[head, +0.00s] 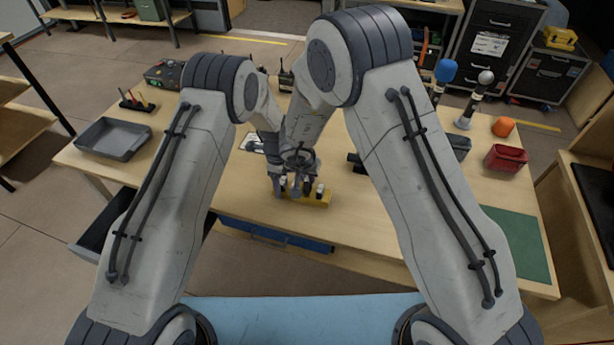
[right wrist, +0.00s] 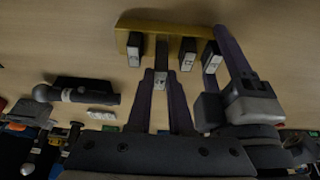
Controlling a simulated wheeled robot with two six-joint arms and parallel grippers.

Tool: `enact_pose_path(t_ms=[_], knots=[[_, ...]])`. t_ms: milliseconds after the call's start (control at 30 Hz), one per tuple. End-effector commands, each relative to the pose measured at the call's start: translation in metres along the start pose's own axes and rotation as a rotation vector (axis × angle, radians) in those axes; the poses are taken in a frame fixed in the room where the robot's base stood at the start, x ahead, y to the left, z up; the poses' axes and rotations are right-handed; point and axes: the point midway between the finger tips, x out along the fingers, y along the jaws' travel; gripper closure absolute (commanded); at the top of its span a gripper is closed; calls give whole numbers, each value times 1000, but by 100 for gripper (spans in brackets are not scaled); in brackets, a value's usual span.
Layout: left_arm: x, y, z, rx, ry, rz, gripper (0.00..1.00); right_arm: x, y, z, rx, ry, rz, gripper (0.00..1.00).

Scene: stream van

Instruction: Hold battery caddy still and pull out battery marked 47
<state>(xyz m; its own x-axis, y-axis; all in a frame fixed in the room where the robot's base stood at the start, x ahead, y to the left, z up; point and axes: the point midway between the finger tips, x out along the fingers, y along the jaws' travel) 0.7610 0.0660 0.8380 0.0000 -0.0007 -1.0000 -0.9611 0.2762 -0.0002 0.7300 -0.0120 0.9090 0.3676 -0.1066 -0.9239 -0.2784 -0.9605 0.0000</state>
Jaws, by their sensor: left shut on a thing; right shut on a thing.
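The yellow battery caddy (head: 320,201) stands on the workbench; it also shows in the right wrist view (right wrist: 170,22). Several dark batteries with pale labels stand in it, such as the outer one (right wrist: 134,50) and another (right wrist: 188,54). My right gripper (head: 301,184) is shut on a battery (right wrist: 160,78) that reaches farther out of the caddy than its neighbours. Its number is too small to read. Whether its lower end is still in the caddy is unclear. My left gripper (head: 280,186) is shut at one end of the caddy, its finger (right wrist: 230,50) beside it. My arms partly hide the caddy.
A grey tray (head: 112,138) lies at the bench's left. The bench front beside the caddy is clear.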

Motion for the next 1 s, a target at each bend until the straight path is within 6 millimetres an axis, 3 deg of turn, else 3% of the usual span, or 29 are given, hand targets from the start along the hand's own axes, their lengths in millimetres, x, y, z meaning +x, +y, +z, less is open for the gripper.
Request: enact_pose_path(t_ms=[500, 867, 900, 967, 1000], knots=[[0, 0, 0, 0, 0, -1, 97, -24, 0, -11, 2, 2, 0, 100], [0, 0, 0, 0, 0, -1, 97, -28, 0, -12, 1, 0, 0, 100], [0, 0, 0, 0, 0, -1, 24, -28, 0, -12, 1, 0, 0, 100], [0, 0, 0, 0, 0, -1, 5, -28, 0, -12, 1, 0, 0, 100], [0, 0, 0, 0, 0, -1, 5, -28, 0, -12, 1, 0, 0, 100]])
